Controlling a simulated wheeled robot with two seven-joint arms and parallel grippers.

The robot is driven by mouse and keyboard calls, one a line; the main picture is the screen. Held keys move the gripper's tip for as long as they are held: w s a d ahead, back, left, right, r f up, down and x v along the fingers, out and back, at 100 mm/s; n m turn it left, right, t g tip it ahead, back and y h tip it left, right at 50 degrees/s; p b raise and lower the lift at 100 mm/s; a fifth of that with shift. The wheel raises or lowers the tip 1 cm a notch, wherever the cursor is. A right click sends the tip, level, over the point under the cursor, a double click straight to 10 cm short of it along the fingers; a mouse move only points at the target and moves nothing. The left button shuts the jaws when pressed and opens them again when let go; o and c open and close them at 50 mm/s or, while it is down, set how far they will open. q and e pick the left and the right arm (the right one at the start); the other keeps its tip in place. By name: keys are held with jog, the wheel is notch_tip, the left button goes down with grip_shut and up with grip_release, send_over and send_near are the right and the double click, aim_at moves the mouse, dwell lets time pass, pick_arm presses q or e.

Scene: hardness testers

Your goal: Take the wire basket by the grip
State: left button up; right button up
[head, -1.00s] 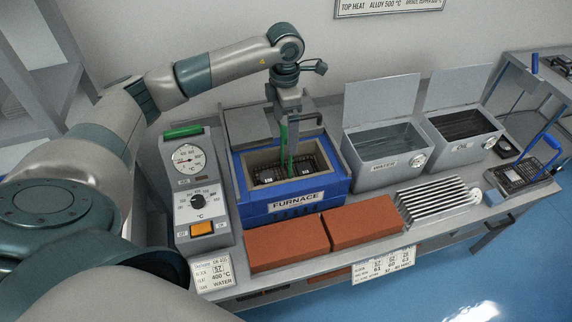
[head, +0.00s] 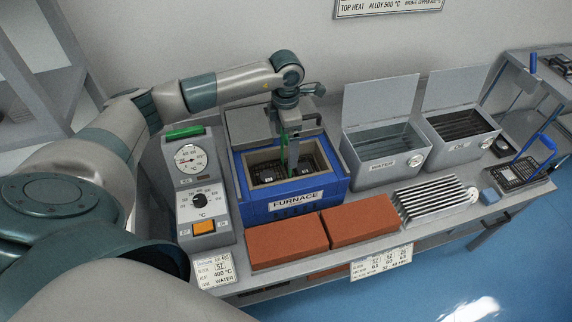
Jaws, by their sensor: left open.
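A dark wire basket (head: 268,177) sits inside the blue furnace (head: 291,208), with small blocks in it. Its green upright grip (head: 284,143) rises from the furnace opening. My left gripper (head: 293,160) points down into the opening, open, with its fingers right by the green grip. Whether the grip lies between the fingers or beside them I cannot tell. The gripper hides part of the basket and grip. A second wire basket (head: 517,172) with a blue grip (head: 545,143) stands at the right end of the bench. My right gripper is not in view.
A control box (head: 198,185) with a gauge and dial stands left of the furnace. Two orange bricks (head: 288,241) lie in front. Open water (head: 384,163) and oil (head: 459,155) tanks stand to the right, with a ribbed metal rack (head: 430,203) before them.

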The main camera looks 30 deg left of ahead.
pick_arm(q)
notch_tip(320, 180, down, 3)
jog(key=shift+r+p, duration=0.15)
jog(key=shift+p, duration=0.15)
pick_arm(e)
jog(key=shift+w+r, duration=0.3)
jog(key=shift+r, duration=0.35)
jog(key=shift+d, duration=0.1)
pick_arm(q)
jog(key=shift+r, duration=0.1)
jog(key=c, duration=1.9)
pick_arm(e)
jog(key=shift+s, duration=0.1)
pick_arm(q)
jog(key=shift+r, duration=0.1)
